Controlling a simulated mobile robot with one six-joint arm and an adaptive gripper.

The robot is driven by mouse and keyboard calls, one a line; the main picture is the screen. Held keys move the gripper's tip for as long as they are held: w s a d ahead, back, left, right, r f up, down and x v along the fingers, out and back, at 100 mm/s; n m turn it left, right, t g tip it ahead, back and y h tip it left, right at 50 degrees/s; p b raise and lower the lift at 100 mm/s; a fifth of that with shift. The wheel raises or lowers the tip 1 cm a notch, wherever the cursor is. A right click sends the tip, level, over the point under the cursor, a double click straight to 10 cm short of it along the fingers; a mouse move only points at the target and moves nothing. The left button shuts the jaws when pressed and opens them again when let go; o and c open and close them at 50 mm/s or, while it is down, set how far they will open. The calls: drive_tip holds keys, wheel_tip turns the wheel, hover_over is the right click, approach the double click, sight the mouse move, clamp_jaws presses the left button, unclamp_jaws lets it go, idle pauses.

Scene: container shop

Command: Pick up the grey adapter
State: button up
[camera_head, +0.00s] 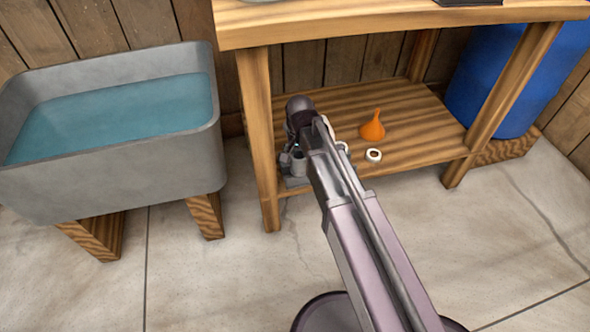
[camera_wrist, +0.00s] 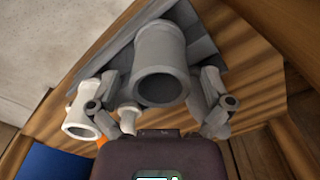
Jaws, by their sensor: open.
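The grey adapter is a hollow, tube-shaped piece. In the wrist view the grey adapter (camera_wrist: 160,52) has its round open end facing the camera. My gripper (camera_wrist: 158,88) is open, with one finger on each side of the adapter; I cannot tell whether either touches it. In the head view my gripper (camera_head: 292,150) is low over the left end of the table's lower shelf, and the grey adapter (camera_head: 299,164) shows beside it, partly covered by my gripper.
A grey angular piece (camera_wrist: 204,47) lies beneath the adapter. A white ring-shaped piece (camera_head: 373,155) and an orange funnel (camera_head: 373,127) stand right on the shelf (camera_head: 425,130). The tabletop (camera_head: 400,22) is above. A water-filled sink (camera_head: 100,175) stands left, a blue barrel (camera_head: 500,80) right.

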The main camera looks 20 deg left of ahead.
drive_tip(key=shift+f+b, duration=0.45)
drive_tip(key=shift+f, duration=0.25)
drive_tip(key=c, duration=1.2)
